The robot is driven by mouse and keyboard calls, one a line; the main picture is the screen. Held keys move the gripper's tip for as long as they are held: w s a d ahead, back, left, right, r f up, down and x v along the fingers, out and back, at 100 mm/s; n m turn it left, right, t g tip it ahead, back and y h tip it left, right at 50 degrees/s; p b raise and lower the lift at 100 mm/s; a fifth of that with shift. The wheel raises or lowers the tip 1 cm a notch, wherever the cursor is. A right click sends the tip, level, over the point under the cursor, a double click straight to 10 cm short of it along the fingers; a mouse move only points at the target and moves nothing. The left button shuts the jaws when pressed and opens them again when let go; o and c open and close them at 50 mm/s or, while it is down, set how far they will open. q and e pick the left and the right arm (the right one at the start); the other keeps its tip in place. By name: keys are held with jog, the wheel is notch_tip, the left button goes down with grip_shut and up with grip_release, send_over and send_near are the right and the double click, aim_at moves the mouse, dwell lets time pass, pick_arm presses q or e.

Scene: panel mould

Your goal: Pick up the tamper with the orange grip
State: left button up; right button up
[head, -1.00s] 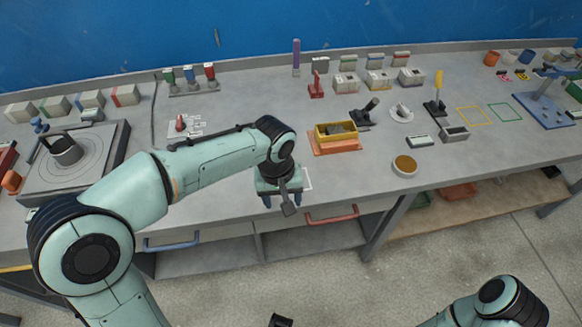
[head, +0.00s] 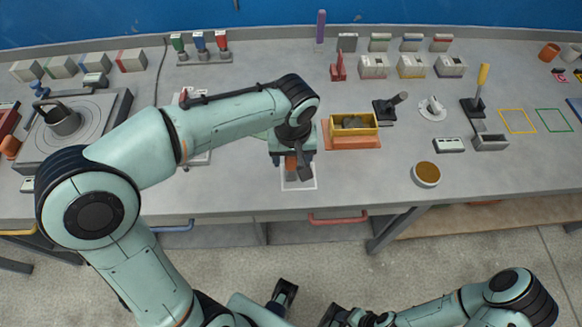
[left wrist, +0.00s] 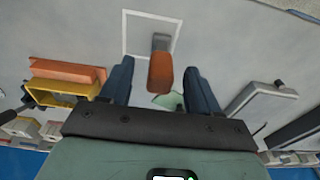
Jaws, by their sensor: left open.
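The tamper with the orange grip (left wrist: 160,72) shows in the left wrist view, its orange-brown grip toward me and a grey part at its far end. It lies between the fingers of my left gripper (left wrist: 158,80), which is open, with gaps on both sides. In the head view a bit of orange of the tamper (head: 291,166) shows under my left gripper (head: 293,158), which hides most of it. The tamper is at a white outlined square (head: 300,187) near the bench's front edge.
A yellow box (head: 368,130) on an orange base (head: 345,141) stands just right of the gripper. A round dish (head: 426,174) is further right near the front edge. A turntable (head: 90,112) is at left. Clear bench lies around the square.

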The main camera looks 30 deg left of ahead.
pick_arm(q)
jog(key=shift+w+a+f, duration=0.15)
jog(key=shift+w+f, duration=0.05)
jog(key=shift+f, duration=0.65)
jog(key=shift+w+a+f, duration=0.2)
jog(key=shift+w+f, duration=0.05)
jog(key=shift+f, duration=0.65)
jog(key=shift+w+a+f, duration=0.15)
jog(key=shift+w+f, duration=0.05)
jog(key=shift+f, duration=0.65)
jog(key=c, duration=1)
